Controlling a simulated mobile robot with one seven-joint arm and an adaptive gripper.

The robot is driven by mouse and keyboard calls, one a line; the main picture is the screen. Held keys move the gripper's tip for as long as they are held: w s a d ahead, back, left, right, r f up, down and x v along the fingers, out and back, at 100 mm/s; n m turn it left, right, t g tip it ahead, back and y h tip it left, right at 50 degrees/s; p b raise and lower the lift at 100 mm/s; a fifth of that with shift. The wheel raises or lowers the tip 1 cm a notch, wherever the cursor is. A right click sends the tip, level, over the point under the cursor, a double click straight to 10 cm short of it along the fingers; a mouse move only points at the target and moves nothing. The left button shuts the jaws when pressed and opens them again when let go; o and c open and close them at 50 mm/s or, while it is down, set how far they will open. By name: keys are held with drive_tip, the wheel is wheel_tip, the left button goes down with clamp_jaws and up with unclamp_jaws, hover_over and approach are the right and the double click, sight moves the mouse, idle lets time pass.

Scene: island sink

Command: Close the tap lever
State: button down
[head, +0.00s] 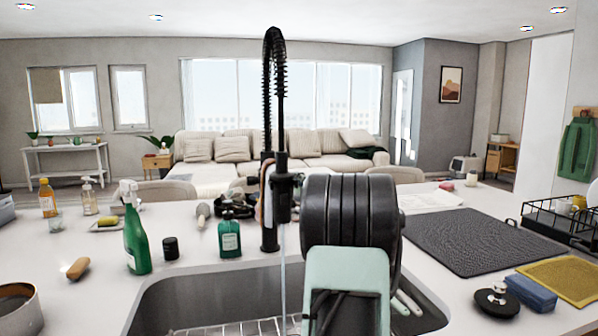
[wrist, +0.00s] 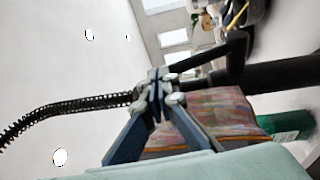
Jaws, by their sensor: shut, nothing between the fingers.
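The black tap with a spring neck (head: 268,215) stands behind the sink, and a stream of water (head: 283,270) falls from its spray head (head: 284,195). In the wrist view its spring (wrist: 75,106) runs left and its thick column (wrist: 275,76) runs right. A bent black part (wrist: 222,58) lies beside the column; I cannot tell whether it is the lever. My gripper (wrist: 157,82) is shut and empty, with its fingertips close to the tap; contact cannot be told. In the head view my arm hides the gripper, and the lever cannot be made out.
The sink (head: 160,300) holds a wire rack. A green spray bottle (head: 136,235), black jar (head: 170,248) and green soap bottle (head: 229,235) stand left of the tap. A patterned item (wrist: 215,110) is near my fingers. A dark drying mat (head: 465,240) lies to the right.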

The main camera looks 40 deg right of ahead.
drive_tip(key=w+g+p, duration=0.1)
drive_tip(key=p, duration=0.3)
drive_tip(key=w+d+r+g+p, duration=0.1)
drive_tip(key=p, duration=0.4)
drive_tip(key=w+r+g+y+p, duration=0.1)
drive_tip(key=p, duration=0.3)
drive_tip(key=shift+d+r+m+p, duration=0.15)
drive_tip(key=shift+d+m+p, duration=0.15)
drive_tip(key=shift+d, duration=0.05)
drive_tip(key=shift+w+p, duration=0.15)
drive_tip(key=shift+p, duration=0.2)
drive_tip(key=shift+w+d+f+g+p, duration=0.1)
drive_tip(key=shift+d+f+g+p, duration=0.1)
drive_tip(key=shift+g+p, duration=0.25)
drive_tip(key=shift+a, duration=0.1)
